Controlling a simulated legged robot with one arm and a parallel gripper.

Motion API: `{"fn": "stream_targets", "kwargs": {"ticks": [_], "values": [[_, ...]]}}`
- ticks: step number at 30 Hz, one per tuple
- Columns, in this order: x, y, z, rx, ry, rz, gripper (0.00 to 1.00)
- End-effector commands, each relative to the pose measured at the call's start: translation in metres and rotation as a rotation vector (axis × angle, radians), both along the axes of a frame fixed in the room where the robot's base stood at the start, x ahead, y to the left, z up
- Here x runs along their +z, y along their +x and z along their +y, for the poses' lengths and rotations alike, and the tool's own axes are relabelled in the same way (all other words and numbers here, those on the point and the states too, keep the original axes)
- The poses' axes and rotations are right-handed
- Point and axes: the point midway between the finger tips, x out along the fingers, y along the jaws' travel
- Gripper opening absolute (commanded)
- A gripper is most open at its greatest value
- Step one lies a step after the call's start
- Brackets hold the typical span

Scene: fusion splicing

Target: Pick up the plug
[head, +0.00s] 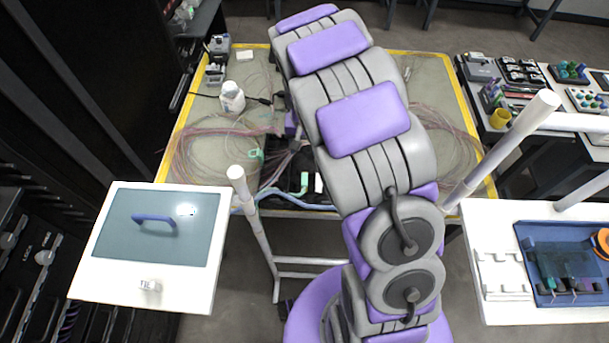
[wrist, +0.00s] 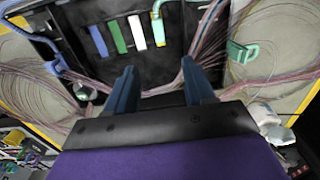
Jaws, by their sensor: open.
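In the wrist view, several small coloured pieces sit in a row in a dark tray (wrist: 165,85): a blue one (wrist: 98,41), a green one (wrist: 117,37), a white one (wrist: 137,33) and a pale green plug-like one (wrist: 158,28) with a cable. Another pale green connector (wrist: 240,51) lies to the right among thin cables. I cannot tell which one is the plug. My gripper (wrist: 160,68) is open and empty, its two blue fingers apart below the row in the picture. In the head view, a green connector (head: 304,180) shows beside my arm, which hides much of the tray.
The yellow-edged table (head: 330,214) carries coiled pink cables (head: 195,150) and a white bottle (head: 232,97). A white stand with a blue-grey panel (head: 154,230) is at left front. A side table with a blue tray (head: 565,262) is at right, near white posts (head: 500,150).

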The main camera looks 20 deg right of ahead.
Motion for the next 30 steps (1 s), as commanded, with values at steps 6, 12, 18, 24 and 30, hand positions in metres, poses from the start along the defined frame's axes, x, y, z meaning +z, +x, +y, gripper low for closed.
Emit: {"fn": "stream_targets", "kwargs": {"ticks": [6,12,18,24,30], "values": [[-0.035,0.000,0.003,0.000,-0.004,0.003,0.53],[-0.076,0.000,0.006,0.001,-0.008,0.005,0.53],[-0.110,0.000,0.004,0.000,-0.005,0.003,0.53],[-0.121,0.001,0.001,0.000,-0.003,0.000,0.53],[-0.146,0.006,0.000,0.000,-0.005,0.002,0.53]]}}
